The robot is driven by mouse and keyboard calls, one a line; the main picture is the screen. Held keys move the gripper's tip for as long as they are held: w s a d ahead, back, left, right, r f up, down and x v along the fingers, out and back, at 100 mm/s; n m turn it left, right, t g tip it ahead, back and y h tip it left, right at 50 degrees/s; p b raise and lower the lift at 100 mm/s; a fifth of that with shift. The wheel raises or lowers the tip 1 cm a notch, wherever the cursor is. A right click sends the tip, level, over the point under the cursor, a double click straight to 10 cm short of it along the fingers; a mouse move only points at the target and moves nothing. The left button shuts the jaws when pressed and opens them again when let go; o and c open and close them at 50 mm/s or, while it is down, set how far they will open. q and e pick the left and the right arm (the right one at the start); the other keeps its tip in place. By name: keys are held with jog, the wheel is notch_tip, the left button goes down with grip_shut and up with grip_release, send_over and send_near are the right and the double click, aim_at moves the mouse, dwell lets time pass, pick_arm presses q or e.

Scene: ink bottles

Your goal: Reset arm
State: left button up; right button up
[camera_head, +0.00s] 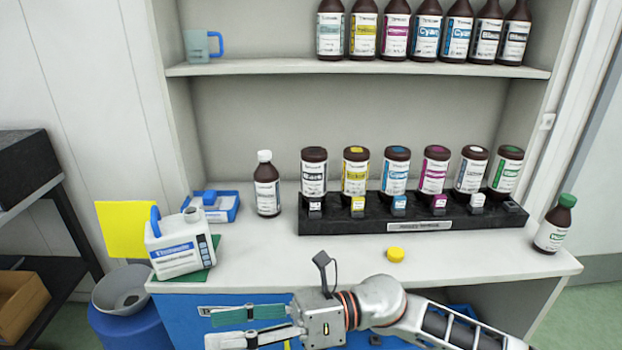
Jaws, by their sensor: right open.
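My right gripper (212,327) comes in from the lower right, with its fingers pointing left in front of the blue cabinet front below the counter. Its two fingers are apart, and I see nothing held between them. My left gripper is not in view. Several inverted ink bottles (397,172) stand in a row in the black rack (410,225) on the counter. A brown bottle with a white cap (267,185) stands left of the rack. A bottle with a green cap (555,225) stands at the counter's right end.
A yellow cap (396,254) lies near the counter's front edge. A white jug (180,243) stands at the counter's left on a green mat. A grey bowl (122,290) sits on a blue bin (130,330). Several bottles and a mug (203,46) stand on the shelf (300,68).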

jog(key=w+d+m+t+y, duration=0.1)
jog(key=w+d+m+t, duration=0.15)
jog(key=m+t, duration=0.45)
jog(key=w+d+m+t+y, duration=0.1)
jog(key=w+m+t, duration=0.35)
jog(key=m, duration=0.55)
jog(key=w+d+f+m+t+h, duration=0.3)
jog(key=d+f+m+t+h, duration=0.55)
jog(key=d+f+m, duration=0.6)
jog(key=s+d+f+m+g+h, duration=0.2)
jog(key=s+d+f+m+h, duration=0.2)
jog(key=s+d+f+m, duration=0.3)
jog(key=s+d+f+m+g+h+p, duration=0.1)
jog(key=s+d+f+m+g+h, duration=0.2)
jog(key=f, duration=1.1)
jog(key=s+d+m+h, duration=0.2)
jog(key=s+d+m, duration=0.2)
jog(key=s, duration=0.1)
jog(key=shift+s+d+m, duration=0.3)
jog(key=shift+s+m, duration=0.05)
jog(key=shift+s, duration=0.05)
